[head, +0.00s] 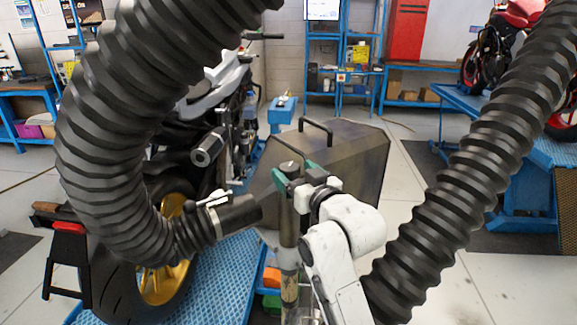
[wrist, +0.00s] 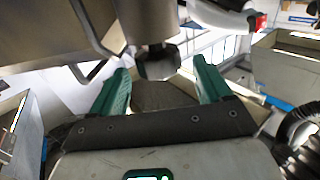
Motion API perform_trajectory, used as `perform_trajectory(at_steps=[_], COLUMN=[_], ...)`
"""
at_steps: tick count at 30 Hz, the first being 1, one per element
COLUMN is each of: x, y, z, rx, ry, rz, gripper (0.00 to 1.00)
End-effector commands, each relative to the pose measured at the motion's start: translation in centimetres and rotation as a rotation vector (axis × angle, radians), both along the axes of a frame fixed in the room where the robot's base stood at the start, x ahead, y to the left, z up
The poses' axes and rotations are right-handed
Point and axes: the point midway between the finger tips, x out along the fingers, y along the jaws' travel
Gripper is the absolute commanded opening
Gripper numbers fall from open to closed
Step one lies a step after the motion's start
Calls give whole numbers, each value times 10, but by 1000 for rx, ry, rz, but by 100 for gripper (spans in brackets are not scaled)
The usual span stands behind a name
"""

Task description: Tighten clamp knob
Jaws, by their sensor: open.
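A dark, rounded knob (wrist: 157,62), which looks like the clamp knob, sits at the end of a thick metal post in the wrist view. My gripper (wrist: 161,68) is open. Its two green fingers stand left and right of the knob, with gaps showing on both sides. I cannot tell how deep the knob lies between them. In the head view my gripper (head: 297,171) is at the top of an upright metal post (head: 289,235). The knob itself cannot be made out there.
A large ribbed black hose (head: 110,130) arches at left, its nozzle (head: 238,215) close to the post. Another ribbed hose (head: 470,165) runs down the right. A metal box with a handle (head: 345,150) stands just behind. A motorcycle wheel (head: 165,270) is at lower left.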

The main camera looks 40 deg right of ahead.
Motion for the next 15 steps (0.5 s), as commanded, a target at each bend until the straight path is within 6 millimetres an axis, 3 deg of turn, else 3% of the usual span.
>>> perform_trajectory(at_steps=[6, 15], x=[24, 31], y=[-8, -10], z=[1, 0], rx=[0, 0], ry=[1, 0], rz=[0, 0], gripper=[78, 78])
